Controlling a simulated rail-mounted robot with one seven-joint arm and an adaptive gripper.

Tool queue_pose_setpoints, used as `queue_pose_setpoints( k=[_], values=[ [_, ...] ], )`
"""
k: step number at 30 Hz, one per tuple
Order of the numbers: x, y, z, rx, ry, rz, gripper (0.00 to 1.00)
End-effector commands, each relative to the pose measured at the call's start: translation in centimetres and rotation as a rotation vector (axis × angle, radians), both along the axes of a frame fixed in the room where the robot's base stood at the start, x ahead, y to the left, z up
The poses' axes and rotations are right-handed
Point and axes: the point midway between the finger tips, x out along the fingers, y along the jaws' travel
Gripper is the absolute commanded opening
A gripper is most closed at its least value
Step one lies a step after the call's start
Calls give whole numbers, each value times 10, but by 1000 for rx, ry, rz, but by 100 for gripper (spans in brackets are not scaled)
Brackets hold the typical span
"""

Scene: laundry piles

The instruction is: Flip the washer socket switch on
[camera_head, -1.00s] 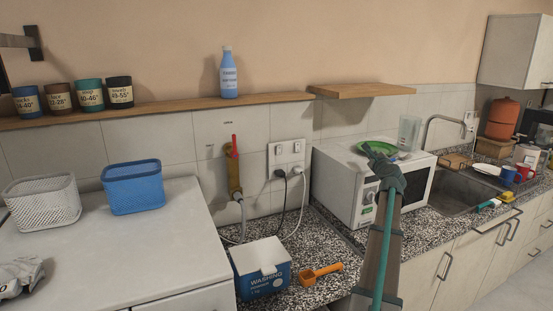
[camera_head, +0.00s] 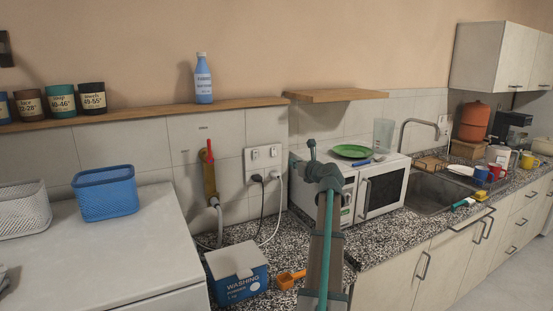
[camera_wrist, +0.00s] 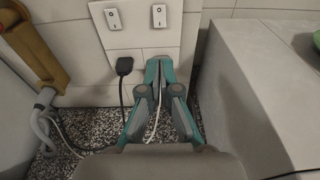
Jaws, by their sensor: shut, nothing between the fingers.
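A white double socket (camera_head: 263,158) is on the tiled wall, left of the microwave. It has two small switches near its top; the wrist view shows the left switch (camera_wrist: 112,19) and the right switch (camera_wrist: 159,15). A black plug (camera_wrist: 124,66) is in the left outlet. A white plug (camera_head: 275,173) is in the right outlet; my gripper mostly hides it in the wrist view. My gripper (camera_head: 311,148) is shut and empty, in front of the microwave's left end. In the wrist view its fingertips (camera_wrist: 159,62) appear below the right switch. I cannot read the switch positions or labels.
The microwave (camera_head: 376,188) stands close on the right. A yellow pipe valve with a red handle (camera_head: 210,165) is left of the socket. The washing powder box (camera_head: 238,275) and an orange scoop (camera_head: 291,279) are on the counter below. Cords hang beneath the socket.

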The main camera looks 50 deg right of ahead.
Motion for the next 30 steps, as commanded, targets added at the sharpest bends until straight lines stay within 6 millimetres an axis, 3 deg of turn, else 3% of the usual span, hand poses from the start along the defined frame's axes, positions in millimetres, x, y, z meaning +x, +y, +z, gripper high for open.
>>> queue_pose_setpoints(
  k=[8,21,30],
  values=[
    [16,-9,-1,0,0,0,0],
    [90,-44,-9,0,1,1,0],
    [121,-57,-15,-2,1,-1,0]
  ],
)
